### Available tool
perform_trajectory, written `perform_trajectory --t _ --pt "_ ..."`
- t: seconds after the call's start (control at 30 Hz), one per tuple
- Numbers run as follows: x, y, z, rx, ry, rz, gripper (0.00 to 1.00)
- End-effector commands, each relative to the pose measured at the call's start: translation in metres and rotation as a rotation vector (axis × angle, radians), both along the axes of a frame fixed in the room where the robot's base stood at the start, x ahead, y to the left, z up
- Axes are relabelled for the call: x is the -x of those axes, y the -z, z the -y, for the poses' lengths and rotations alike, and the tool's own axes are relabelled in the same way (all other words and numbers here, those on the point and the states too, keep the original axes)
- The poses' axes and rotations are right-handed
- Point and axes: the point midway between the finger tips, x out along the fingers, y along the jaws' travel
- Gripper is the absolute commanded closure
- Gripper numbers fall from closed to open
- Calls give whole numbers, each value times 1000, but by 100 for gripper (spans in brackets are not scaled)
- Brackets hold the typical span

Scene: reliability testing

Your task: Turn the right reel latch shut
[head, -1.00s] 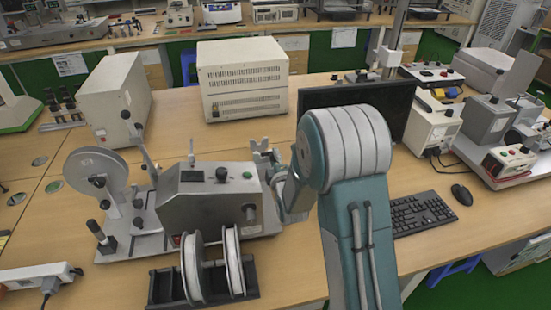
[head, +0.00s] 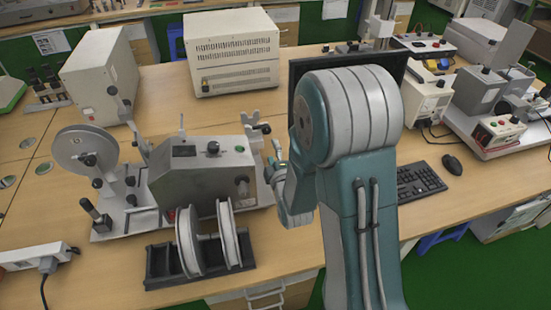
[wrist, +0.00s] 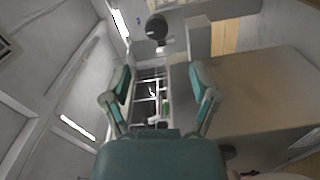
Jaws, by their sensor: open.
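The grey winding machine (head: 203,179) stands on the bench, with a large pale reel (head: 87,152) at its left. At its right end is a grey bracket (head: 251,122) with a small dark knob; I cannot make out for sure whether this is the right reel latch or how it is turned. My gripper (wrist: 160,88) is open and empty in the wrist view, its two teal fingers wide apart. A round black knob (wrist: 157,28) is beyond the fingertips, apart from them. In the head view my arm hides most of the gripper, just right of the machine.
Two white spools (head: 208,237) sit in a black stand (head: 160,265) at the bench front. A monitor (head: 300,72) is behind my arm. A keyboard (head: 418,181) and mouse (head: 452,164) lie to the right. A beige box (head: 232,62) stands behind the machine.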

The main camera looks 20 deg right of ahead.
Motion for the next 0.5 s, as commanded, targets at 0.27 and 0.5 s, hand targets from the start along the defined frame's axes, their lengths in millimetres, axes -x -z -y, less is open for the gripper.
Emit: perform_trajectory --t 0.27,0.5 --pt "29 0 -1 1 -1 0 24" --pt "29 0 -1 1 -1 0 24"
